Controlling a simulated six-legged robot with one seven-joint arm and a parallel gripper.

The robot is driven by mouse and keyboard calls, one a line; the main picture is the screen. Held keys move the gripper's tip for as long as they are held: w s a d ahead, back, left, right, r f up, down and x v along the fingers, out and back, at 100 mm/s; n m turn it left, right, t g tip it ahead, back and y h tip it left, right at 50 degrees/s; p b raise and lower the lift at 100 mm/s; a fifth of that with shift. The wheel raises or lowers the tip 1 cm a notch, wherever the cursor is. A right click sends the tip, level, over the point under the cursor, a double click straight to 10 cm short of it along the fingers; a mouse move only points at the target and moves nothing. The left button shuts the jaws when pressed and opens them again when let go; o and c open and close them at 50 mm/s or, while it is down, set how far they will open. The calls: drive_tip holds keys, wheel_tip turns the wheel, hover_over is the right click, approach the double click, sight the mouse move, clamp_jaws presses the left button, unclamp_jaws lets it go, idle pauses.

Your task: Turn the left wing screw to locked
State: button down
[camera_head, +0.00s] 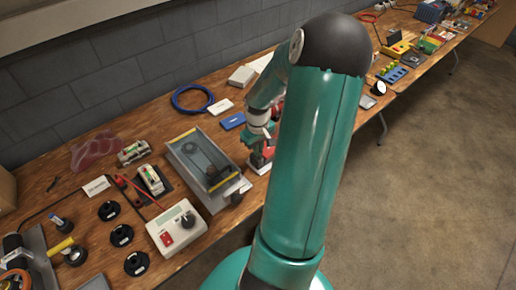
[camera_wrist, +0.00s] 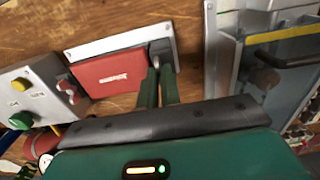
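In the wrist view, my gripper (camera_wrist: 159,69) has two green fingers side by side with a narrow gap. Their tips meet a small grey screw-like knob (camera_wrist: 161,49) at the right end of a grey plate with a red block (camera_wrist: 111,69). I cannot tell whether the fingers grip the knob, nor whether it is the left wing screw. A brown wing-shaped knob (camera_wrist: 267,78) sits on the grey tray (camera_wrist: 222,62) to the right, apart from my fingers. In the head view, my arm hides most of my gripper beside the red tool (camera_head: 262,158). No lock marking is readable.
A grey box with yellow and green buttons (camera_wrist: 22,100) is left in the wrist view. In the head view, the yellow-edged tray (camera_head: 217,201), a white meter (camera_head: 177,228) and several black discs crowd the bench. The floor at right is clear.

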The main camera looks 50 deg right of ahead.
drive_tip(key=shift+m, duration=0.3)
drive_tip(key=m, duration=0.9)
drive_tip(key=shift+m, duration=0.4)
drive_tip(key=m, duration=0.3)
drive_tip(key=shift+m, duration=2.2)
drive_tip(key=c, duration=1.6)
unclamp_jaws()
